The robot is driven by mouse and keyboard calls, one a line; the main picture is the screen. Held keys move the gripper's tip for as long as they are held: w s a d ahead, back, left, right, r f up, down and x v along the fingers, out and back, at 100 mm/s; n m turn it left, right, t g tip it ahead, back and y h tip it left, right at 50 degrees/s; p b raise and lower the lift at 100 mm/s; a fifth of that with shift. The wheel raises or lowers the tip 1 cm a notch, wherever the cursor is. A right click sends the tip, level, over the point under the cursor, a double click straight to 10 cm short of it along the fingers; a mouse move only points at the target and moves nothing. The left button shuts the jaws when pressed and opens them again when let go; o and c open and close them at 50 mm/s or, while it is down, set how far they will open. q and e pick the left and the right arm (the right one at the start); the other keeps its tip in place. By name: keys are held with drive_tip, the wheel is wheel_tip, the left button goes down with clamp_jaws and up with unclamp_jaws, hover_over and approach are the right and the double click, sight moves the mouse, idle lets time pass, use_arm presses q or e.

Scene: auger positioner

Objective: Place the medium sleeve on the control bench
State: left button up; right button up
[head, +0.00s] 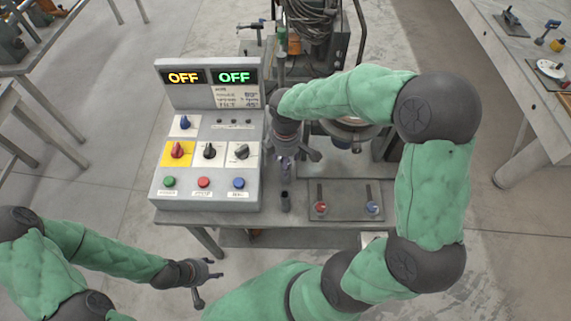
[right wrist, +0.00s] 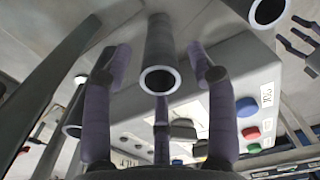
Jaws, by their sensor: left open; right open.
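In the right wrist view, a dark hollow tube with a pale rim (right wrist: 160,80) sits between the spread fingers of my right gripper (right wrist: 159,57), with gaps on both sides. Two similar tubes show at the upper right (right wrist: 268,12) and the left (right wrist: 74,122). I cannot tell which is the medium sleeve. In the head view, my right gripper (head: 295,157) hangs over the control bench (head: 240,218), just right of the control box. A small dark upright tube (head: 285,201) stands below it. My left gripper (head: 209,287) is open and empty, in front of the bench.
The control box (head: 207,190) with knobs, buttons and two OFF displays stands on the bench's left. A panel with red and blue knobs (head: 345,207) lies at its front right. My right arm hides part of the machine behind. Another table (head: 510,70) stands at the right.

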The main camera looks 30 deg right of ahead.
use_arm(q)
wheel_tip(320, 180, up, 2)
drive_tip(key=shift+p, duration=0.75)
use_arm(e)
wheel_tip(320, 180, up, 6)
drive_tip(key=shift+r, duration=0.2)
